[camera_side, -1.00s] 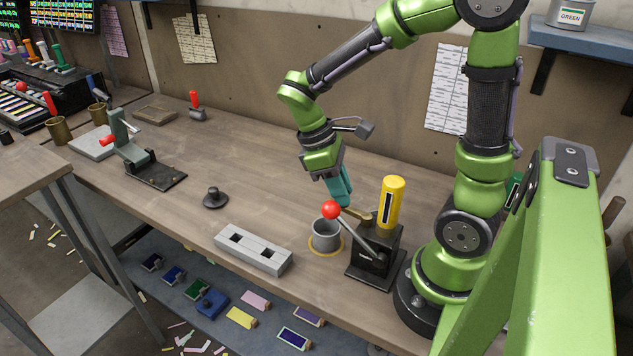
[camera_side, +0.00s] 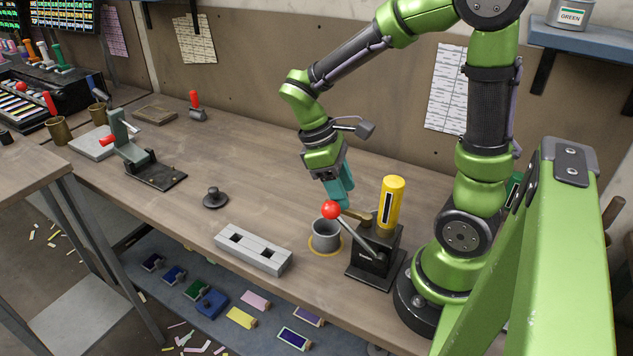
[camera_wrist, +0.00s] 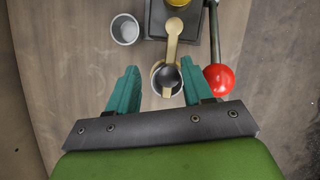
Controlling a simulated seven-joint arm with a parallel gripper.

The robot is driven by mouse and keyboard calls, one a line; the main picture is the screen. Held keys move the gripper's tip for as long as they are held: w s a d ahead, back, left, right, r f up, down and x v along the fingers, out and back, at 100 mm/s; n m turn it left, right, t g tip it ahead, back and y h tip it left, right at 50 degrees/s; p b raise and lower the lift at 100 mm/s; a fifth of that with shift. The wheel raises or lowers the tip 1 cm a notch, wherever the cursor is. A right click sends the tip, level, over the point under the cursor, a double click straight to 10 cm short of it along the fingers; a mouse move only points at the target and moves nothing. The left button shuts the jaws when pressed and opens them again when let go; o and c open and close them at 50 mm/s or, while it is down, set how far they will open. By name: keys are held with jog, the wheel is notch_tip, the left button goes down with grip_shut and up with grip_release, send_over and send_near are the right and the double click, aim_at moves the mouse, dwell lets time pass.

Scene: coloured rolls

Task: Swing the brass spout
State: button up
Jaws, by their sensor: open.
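The brass spout (camera_wrist: 172,42) reaches out from the dispenser below the yellow cylinder (camera_side: 392,202); in the side view the spout (camera_side: 356,214) is partly hidden. My gripper (camera_wrist: 161,83) has two teal fingers, open, one on each side of the spout's outer end, with gaps visible. In the side view my gripper (camera_side: 347,202) is pointed down behind the red ball, its tips partly hidden. A grey cup (camera_side: 326,235) stands on a yellow ring; in the wrist view a cup (camera_wrist: 178,90) shows partly under the spout's outer end.
The lever's red ball (camera_side: 331,210) stands close to my gripper; the ball (camera_wrist: 219,79) is right of the right finger. Another grey cup (camera_wrist: 125,29) stands beside the dispenser's dark base (camera_side: 369,272). A grey two-hole block (camera_side: 252,249) lies left.

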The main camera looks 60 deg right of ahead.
jog(key=s+d+m+t+y, duration=0.2)
jog(key=s+d+m+y, duration=0.35)
jog(key=m, duration=1.05)
jog(key=v, duration=1.6)
jog(key=shift+s+d+r+t+h, duration=0.2)
jog(key=shift+d+r+t+h, duration=0.05)
jog(key=shift+d+t+h, duration=0.1)
jog(key=shift+a, duration=0.1)
